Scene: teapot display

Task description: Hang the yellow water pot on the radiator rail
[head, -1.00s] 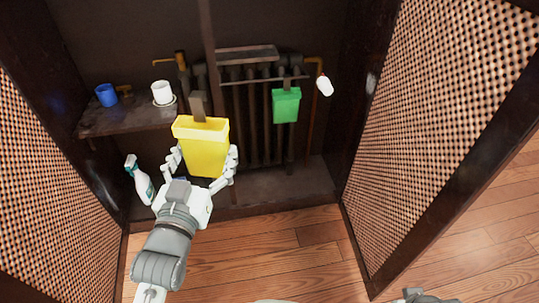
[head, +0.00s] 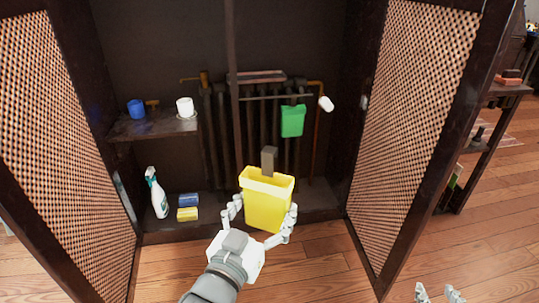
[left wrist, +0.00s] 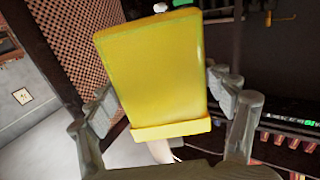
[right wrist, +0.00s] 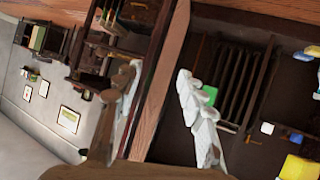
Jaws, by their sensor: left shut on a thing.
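The pot fills the middle of the left wrist view (left wrist: 152,75), between the fingers. The radiator rail (head: 262,98) is a thin horizontal bar before the dark radiator (head: 217,135), behind and above the pot. A green pot (head: 292,121) hangs at its right part. My right gripper (head: 440,293) is empty with fingers apart at the bottom right.
A dark vertical post (head: 233,60) crosses the cabinet opening. The left shelf (head: 150,127) bears a blue cup and a white cup. A spray bottle (head: 157,194) and two sponges (head: 188,213) are on the cabinet floor. Open lattice doors (head: 415,120) flank both sides.

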